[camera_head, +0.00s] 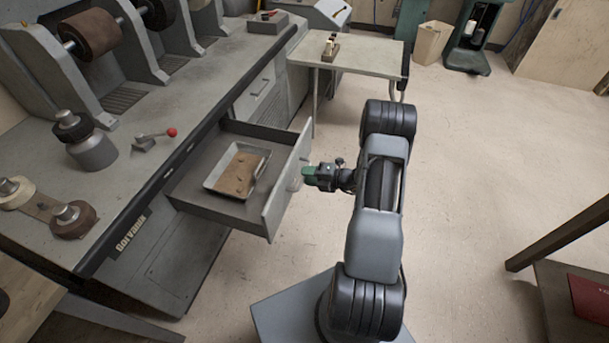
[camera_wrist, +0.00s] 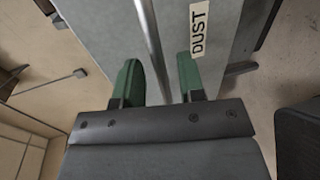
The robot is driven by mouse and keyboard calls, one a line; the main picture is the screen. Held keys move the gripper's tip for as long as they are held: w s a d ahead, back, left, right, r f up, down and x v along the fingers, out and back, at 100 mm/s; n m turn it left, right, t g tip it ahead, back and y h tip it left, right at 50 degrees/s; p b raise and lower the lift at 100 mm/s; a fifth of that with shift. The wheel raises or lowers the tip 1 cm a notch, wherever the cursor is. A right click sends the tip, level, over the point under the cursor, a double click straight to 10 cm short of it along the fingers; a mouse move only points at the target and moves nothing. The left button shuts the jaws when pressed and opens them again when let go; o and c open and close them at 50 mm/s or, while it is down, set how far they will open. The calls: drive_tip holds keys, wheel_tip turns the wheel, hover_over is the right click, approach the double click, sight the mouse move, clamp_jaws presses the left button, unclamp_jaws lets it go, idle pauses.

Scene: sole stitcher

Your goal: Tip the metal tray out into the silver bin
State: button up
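The metal tray (camera_head: 262,155) is a shallow silver-grey pan with brown material in it. It lies inside the pulled-out drawer (camera_head: 205,203) under the workbench. My gripper (camera_head: 309,173) is at the outer side of the drawer front (camera_head: 283,190). In the wrist view its green fingers (camera_wrist: 160,80) are apart. A thin metal bar (camera_wrist: 148,40), apparently the drawer handle, runs between them, nearer the left finger. A label reading "DUST" (camera_wrist: 200,27) is on the grey front. I cannot pick out a silver bin in either view.
The grey workbench (camera_head: 205,85) carries rollers and a red-knobbed lever (camera_head: 155,138). A small table (camera_head: 365,56) stands beyond the drawer. A tan bin (camera_head: 432,43) stands by the back wall. A dark table with a red item (camera_head: 590,298) is at right. The floor between is clear.

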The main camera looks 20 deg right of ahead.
drive_tip(key=p+v, duration=0.1)
drive_tip(key=v, duration=1.1)
drive_tip(key=s+a+f+n+g, duration=0.25)
drive_tip(key=s+n+g, duration=0.2)
drive_tip(key=n, duration=0.55)
drive_tip(key=s+a+r+n+g+h+p, duration=0.35)
drive_tip(key=a+r+n+g, duration=0.2)
drive_tip(key=r+n, duration=0.6)
drive_tip(key=s+a+r+n+t+h+p, duration=0.1)
drive_tip(key=a+r+n+h+p, duration=0.3)
drive_tip(key=r+n, duration=0.7)
drive_tip(key=s+a+r+n+t+h+p, duration=0.2)
drive_tip(key=a+r+n+h+p, duration=0.2)
drive_tip(key=r+n, duration=0.8)
drive_tip(key=a+r+p, duration=0.2)
drive_tip(key=a+r, duration=0.1)
drive_tip(key=shift+a, duration=0.4)
